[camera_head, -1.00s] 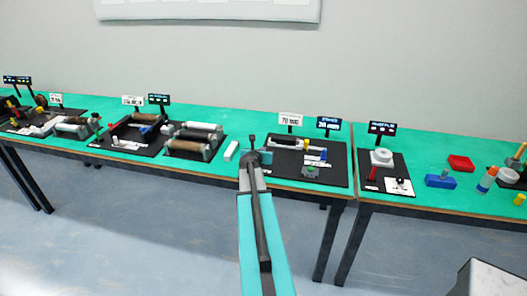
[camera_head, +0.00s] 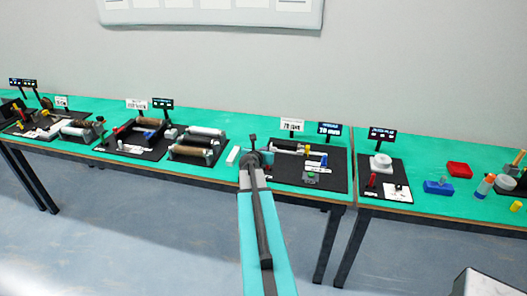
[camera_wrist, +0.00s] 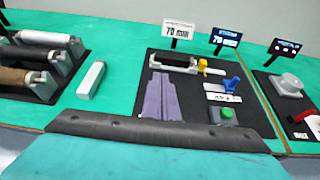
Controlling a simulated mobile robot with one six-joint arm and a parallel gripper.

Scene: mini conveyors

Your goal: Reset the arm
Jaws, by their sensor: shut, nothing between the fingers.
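My arm (camera_head: 262,230) reaches forward from the bottom of the head view towards the green table. Its end stands in front of the left edge of a black station mat, where the fingers are hard to make out. In the wrist view two purple-grey fingers of my gripper (camera_wrist: 161,76) lie side by side, shut and empty. They show against the black mat (camera_wrist: 197,103), below a small roller; I cannot tell their height above it.
A white block (camera_head: 233,156) lies left of the arm's end. Roller stations (camera_head: 190,149) stand farther left. A green button (camera_wrist: 228,113) and a blue part (camera_wrist: 231,84) are right of the fingers. A red tray (camera_head: 459,169) and a blue box (camera_head: 438,187) sit on the right table.

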